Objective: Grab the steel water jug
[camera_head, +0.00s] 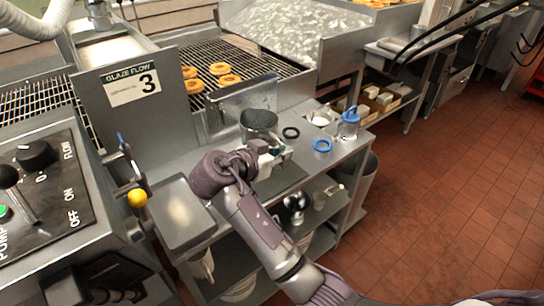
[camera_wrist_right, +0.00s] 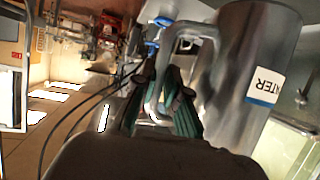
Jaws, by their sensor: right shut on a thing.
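The steel water jug (camera_wrist_right: 232,85) fills the right of the wrist view, with a white and blue label reading "WATER" partly seen. Its handle lies between the green-padded fingers of my right gripper (camera_wrist_right: 170,95), which is shut on it. In the head view my right gripper (camera_head: 272,158) is over the steel side table, just in front of a dark-mouthed vessel (camera_head: 259,119) that appears to be the jug. The gripper and wrist hide its lower part. Whether its base touches the table is unclear. My left gripper is out of view.
A clear-walled box (camera_head: 222,118) stands close behind the jug. A black ring (camera_head: 291,132), a blue ring (camera_head: 322,145) and a clear blue-topped jug (camera_head: 349,122) sit to the right. Donuts (camera_head: 220,68) lie on the rack behind. The floor at right is clear.

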